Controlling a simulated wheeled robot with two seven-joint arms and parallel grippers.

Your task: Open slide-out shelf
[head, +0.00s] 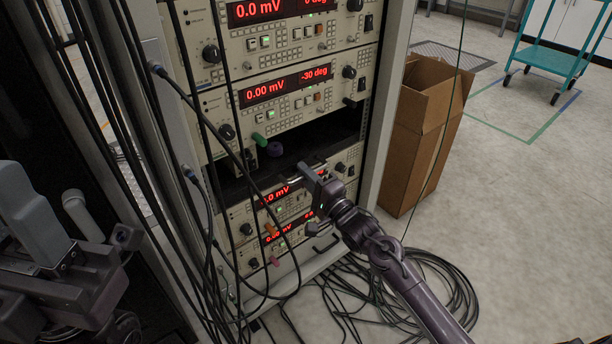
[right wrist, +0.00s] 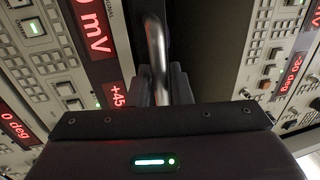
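The slide-out shelf (head: 310,148) is a dark, flat level in the gap between instruments in the rack. The shelf looks pushed in, roughly level with the rack front. A bright metal handle (right wrist: 156,50) shows in the right wrist view, running between the fingers of my right gripper (right wrist: 166,88). The fingers lie close on both sides of it and look shut on it. In the head view my right gripper (head: 308,178) is at the shelf front and hides part of it. My left gripper (head: 105,250) is at the lower left; its fingertips are unclear.
Instruments with red displays (head: 288,88) fill the rack above and below. Black cables (head: 215,150) hang across its left front, and more lie coiled on the floor (head: 400,295). An open cardboard box (head: 425,140) stands right of the rack. A teal cart (head: 550,58) is farther back.

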